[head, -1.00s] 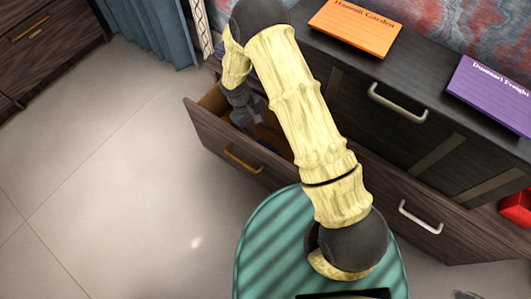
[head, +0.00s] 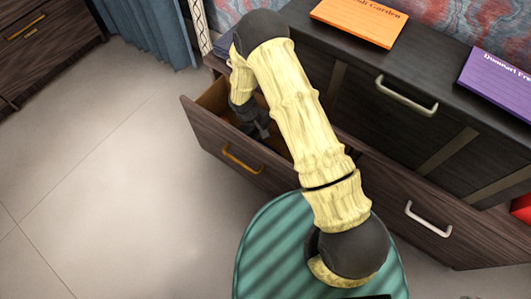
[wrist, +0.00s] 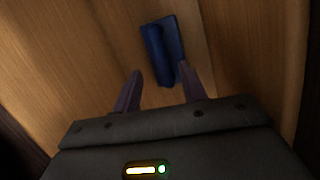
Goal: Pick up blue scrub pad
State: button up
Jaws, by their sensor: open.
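The blue scrub pad (wrist: 163,48) lies on the wooden drawer floor in the wrist view, just ahead of the fingertips and roughly in line with the gap between them. It looks like a dark blue block with a flatter part beside it. My gripper (wrist: 160,78) is open and empty, with its two fingers apart. In the head view my gripper (head: 258,130) reaches down into the open drawer (head: 222,148). My arm hides much of the drawer there, and I cannot make out the pad.
The drawer's front has a gold handle (head: 241,159). The dark cabinet (head: 385,125) rises behind, with an orange card (head: 358,18) and a purple card (head: 500,73) on top. Open floor lies at left.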

aim_at(264, 144)
jog(key=b+x, duration=0.1)
jog(key=x, duration=0.2)
jog(key=shift+s+f+b, duration=0.1)
jog(key=shift+f+b, duration=0.3)
jog(key=shift+r, duration=0.1)
grip_shut()
